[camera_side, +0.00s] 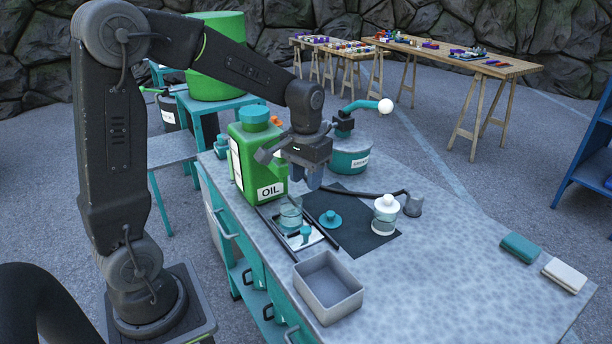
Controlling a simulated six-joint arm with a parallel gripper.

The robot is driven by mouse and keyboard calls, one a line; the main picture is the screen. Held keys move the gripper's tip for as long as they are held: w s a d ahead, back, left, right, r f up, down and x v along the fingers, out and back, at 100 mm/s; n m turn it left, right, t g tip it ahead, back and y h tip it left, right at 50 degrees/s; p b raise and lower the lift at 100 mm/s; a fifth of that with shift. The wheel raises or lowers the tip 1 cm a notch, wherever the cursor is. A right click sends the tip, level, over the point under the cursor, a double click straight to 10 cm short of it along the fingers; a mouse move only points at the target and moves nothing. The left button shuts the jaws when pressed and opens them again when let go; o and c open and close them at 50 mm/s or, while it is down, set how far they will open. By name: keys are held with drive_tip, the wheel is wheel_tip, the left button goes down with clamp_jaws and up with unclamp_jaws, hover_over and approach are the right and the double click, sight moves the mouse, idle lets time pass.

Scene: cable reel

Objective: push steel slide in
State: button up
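A pale, shiny plate (294,243), which looks like the steel slide, lies between two dark rails (268,228) on the workbench. A small teal knob (306,231) stands at its front part, and a round teal-grey piece (290,214) sits farther back. My gripper (308,184) points down above and behind the plate, beside the green oil can. It appears clear of the slide. Its fingers are small and dark here, and I cannot see whether there is a gap between them.
A green can marked OIL (258,168) stands close left of my gripper. A grey open box (328,287) is in front of the rails. A dark mat (355,235) holds a teal knobbed disc (330,219) and a white-topped bottle (385,214).

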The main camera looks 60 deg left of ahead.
sight(306, 229)
drive_tip(key=shift+o, duration=0.8)
drive_tip(key=shift+w, duration=0.1)
drive_tip(key=shift+o, duration=0.6)
drive_tip(key=shift+w+d+f+m+g, duration=0.15)
drive_tip(key=shift+w+m+g, duration=0.15)
drive_tip(key=shift+w+m, duration=0.15)
drive_tip(key=w+d+m+g+y, duration=0.1)
drive_tip(key=w+d+m+g, duration=0.1)
drive_tip(key=w+m+g, duration=0.3)
drive_tip(key=shift+m+t, duration=0.65)
drive_tip(key=shift+t, duration=0.05)
drive_tip(key=x, duration=1.4)
drive_tip(key=shift+s+a+f, duration=0.25)
drive_tip(key=shift+s+a, duration=0.05)
drive_tip(key=shift+a, duration=0.15)
clamp_jaws()
